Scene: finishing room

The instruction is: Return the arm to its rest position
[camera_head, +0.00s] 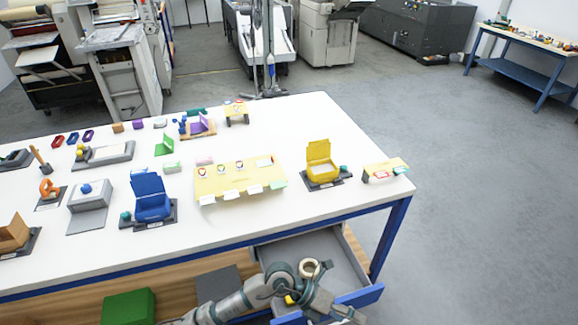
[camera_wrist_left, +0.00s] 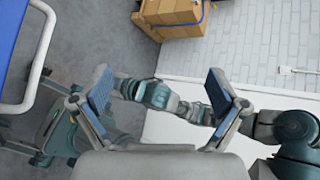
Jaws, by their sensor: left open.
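My left arm (camera_head: 240,301) comes in low from the left, in front of the table and over the open drawer (camera_head: 325,247). My left gripper (camera_head: 340,312) is at the bottom edge of the head view, beside the drawer's blue front, and only partly shows. In the left wrist view the left gripper (camera_wrist_left: 160,95) is open, its two blue-padded fingers wide apart with nothing between them. Beyond the fingers are parts of my own body. My right gripper cannot be made out in either view.
The white table (camera_head: 290,220) holds a blue bin (camera_head: 151,200), a yellow bin (camera_head: 320,165) and a yellow board (camera_head: 238,181). A tape roll (camera_head: 309,268) shows at the drawer. A green box (camera_head: 128,306) sits below. Cardboard boxes (camera_wrist_left: 178,20) stand near a wall. Floor right of the table is clear.

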